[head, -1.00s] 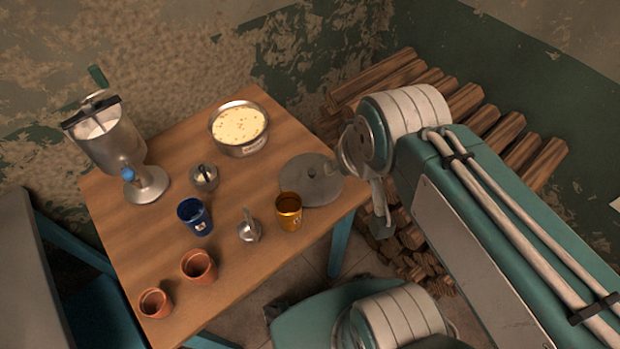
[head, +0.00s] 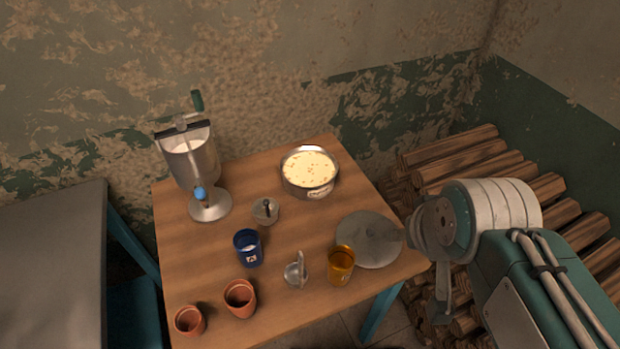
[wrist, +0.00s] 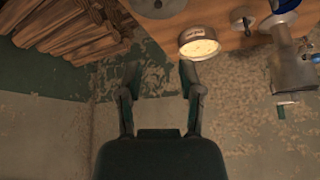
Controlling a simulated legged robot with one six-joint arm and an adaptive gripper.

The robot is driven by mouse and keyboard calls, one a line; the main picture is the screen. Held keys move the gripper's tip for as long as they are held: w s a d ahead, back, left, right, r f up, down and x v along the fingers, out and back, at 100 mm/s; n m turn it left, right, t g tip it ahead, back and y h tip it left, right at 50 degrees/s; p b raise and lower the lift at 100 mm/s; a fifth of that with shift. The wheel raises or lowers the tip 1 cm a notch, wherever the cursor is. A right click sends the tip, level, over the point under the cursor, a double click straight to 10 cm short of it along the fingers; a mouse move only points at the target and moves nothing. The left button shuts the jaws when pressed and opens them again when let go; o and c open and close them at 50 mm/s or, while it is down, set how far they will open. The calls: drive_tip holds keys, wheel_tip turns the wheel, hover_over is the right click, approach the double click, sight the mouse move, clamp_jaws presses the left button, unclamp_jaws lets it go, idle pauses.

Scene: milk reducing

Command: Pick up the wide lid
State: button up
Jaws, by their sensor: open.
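The wide lid (head: 362,252) is a flat grey metal disc lying on the right part of the wooden table, beside the orange cup. In the wrist view its grey disc (wrist: 158,7) shows cut off at the top edge. My gripper (wrist: 160,76) is open, with nothing between its two fingers. In the wrist view the fingers point toward the table side, apart from the lid. In the head view my arm end is just right of the lid, and the fingers are not clearly seen there.
The table (head: 200,270) also holds a pan of creamy food (head: 310,170), a metal separator (head: 195,165), a small metal pot (head: 265,209), a blue cup (head: 248,248), an orange cup (head: 341,266), a metal utensil (head: 296,273) and clay pots (head: 240,298). Firewood (head: 455,155) lies at right.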

idle(0.3)
drive_tip(key=o, duration=0.3)
drive_tip(key=n+g+h, duration=0.4)
drive_tip(key=n, duration=1.9)
approach(370, 230)
drive_tip(key=x, duration=0.4)
drive_tip(key=shift+s+d+f, duration=0.25)
drive_tip(key=shift+d+f, duration=0.05)
drive_tip(key=shift+w+x, duration=0.2)
drive_tip(key=shift+x, duration=2.65)
